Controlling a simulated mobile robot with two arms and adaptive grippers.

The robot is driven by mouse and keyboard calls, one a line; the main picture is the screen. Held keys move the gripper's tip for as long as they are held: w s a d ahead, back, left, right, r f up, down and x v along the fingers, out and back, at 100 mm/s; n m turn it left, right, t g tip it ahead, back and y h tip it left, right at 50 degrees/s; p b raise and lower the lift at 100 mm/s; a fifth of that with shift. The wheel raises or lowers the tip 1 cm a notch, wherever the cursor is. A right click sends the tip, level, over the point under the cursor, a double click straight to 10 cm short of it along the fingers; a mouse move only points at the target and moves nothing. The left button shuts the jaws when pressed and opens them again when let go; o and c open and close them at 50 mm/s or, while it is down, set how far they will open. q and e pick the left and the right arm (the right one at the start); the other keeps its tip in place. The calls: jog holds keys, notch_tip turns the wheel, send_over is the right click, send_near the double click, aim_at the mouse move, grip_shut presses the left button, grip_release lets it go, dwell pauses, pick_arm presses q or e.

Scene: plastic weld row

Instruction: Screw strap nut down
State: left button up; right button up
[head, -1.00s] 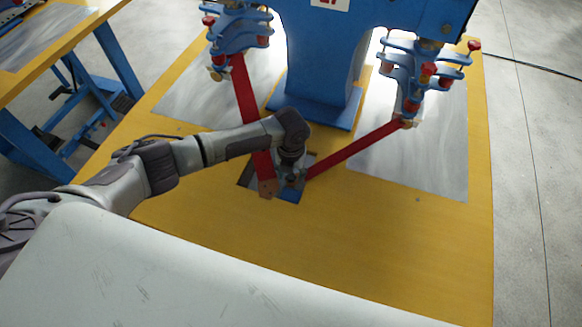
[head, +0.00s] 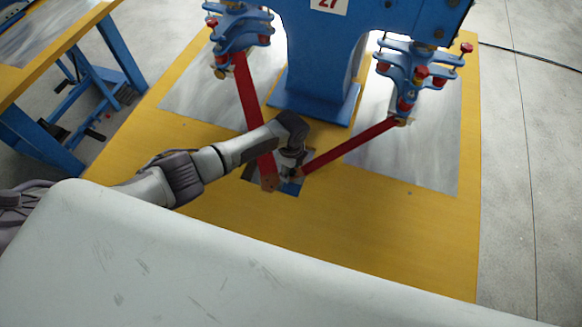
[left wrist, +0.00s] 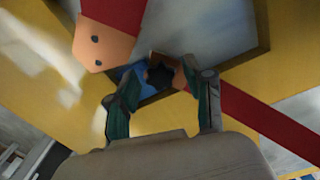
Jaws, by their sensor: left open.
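A dark, star-edged knob, which looks like the strap nut (left wrist: 160,77), shows between my fingertips in the left wrist view, over a copper-coloured strap end and a blue block (left wrist: 143,88). My left gripper (head: 291,174) is open, with one finger on each side of the knob; I cannot tell whether they touch it. It also shows in the left wrist view (left wrist: 160,88). The right red strap (head: 350,147) runs to this spot. The left red strap (head: 248,92) ends in a copper tip with two holes (left wrist: 97,43), beside the gripper. My right gripper is out of view.
The blue machine (head: 325,60) stands behind, with clamp heads (head: 237,35) and (head: 417,75) on both sides. Grey plates (head: 425,150) lie on the yellow tabletop (head: 370,225). The straps slope close past my wrist. Another yellow table (head: 45,40) stands at far left.

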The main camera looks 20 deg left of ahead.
pick_arm(q)
grip_shut()
jog(key=m+b, duration=0.1)
jog(key=m, duration=0.3)
jog(key=shift+f+b, duration=0.15)
jog(key=shift+b, duration=0.15)
jog(key=m+b, duration=0.2)
jog(key=m, duration=0.3)
jog(key=shift+m, duration=0.3)
jog(key=m+b, duration=0.1)
jog(key=m, duration=0.2)
jog(key=m+b, duration=0.1)
jog(key=m, duration=0.3)
jog(key=shift+b, duration=0.35)
jog(key=m, duration=0.2)
jog(key=shift+m+b, duration=0.3)
jog(key=shift+m, duration=0.1)
